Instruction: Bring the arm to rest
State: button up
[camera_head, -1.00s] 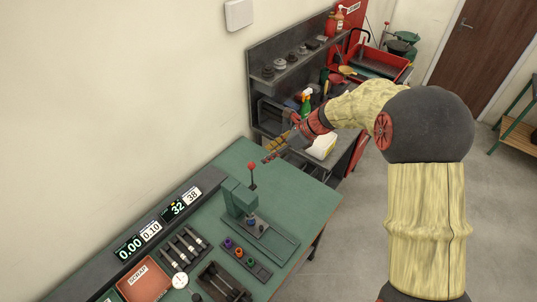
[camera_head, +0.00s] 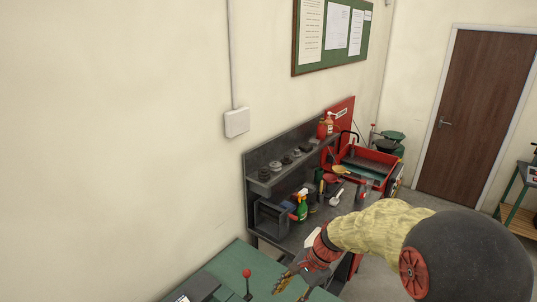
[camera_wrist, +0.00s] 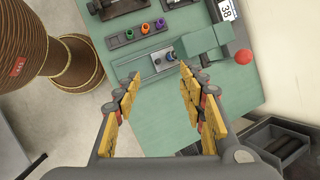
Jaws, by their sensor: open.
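My gripper (camera_wrist: 160,76) is open and empty in the wrist view, its yellow-padded fingers spread apart. Between and beyond the fingertips lies the green bench top (camera_wrist: 147,128), with a green press-like fixture (camera_wrist: 202,40) on it. In the head view my gripper (camera_head: 290,284) is at the bottom, above the corner of the green bench (camera_head: 232,262). My arm, in a pale yellow sleeve, reaches in from the lower right, bent at a dark round joint.
A red-knobbed lever (camera_head: 247,273) stands near my gripper. A dark shelf unit (camera_head: 262,187) with a green spray bottle (camera_head: 300,206) stands behind. A red tool cart (camera_head: 383,158) is farther back. A small rack with coloured pieces (camera_wrist: 136,33) lies on the bench.

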jog(key=s+d+f+n+t+h+b, duration=0.2)
jog(key=s+d+n+b, duration=0.3)
jog(key=s+b, duration=0.6)
jog(key=s+d+f+n+t+h+b, duration=0.3)
jog(key=s+d+n+b, duration=0.3)
jog(key=s+b, duration=0.6)
jog(key=shift+d+t+b, duration=0.3)
jog(key=shift+d+t, duration=0.2)
jog(key=shift+d, duration=0.7)
jog(key=shift+c, duration=0.4)
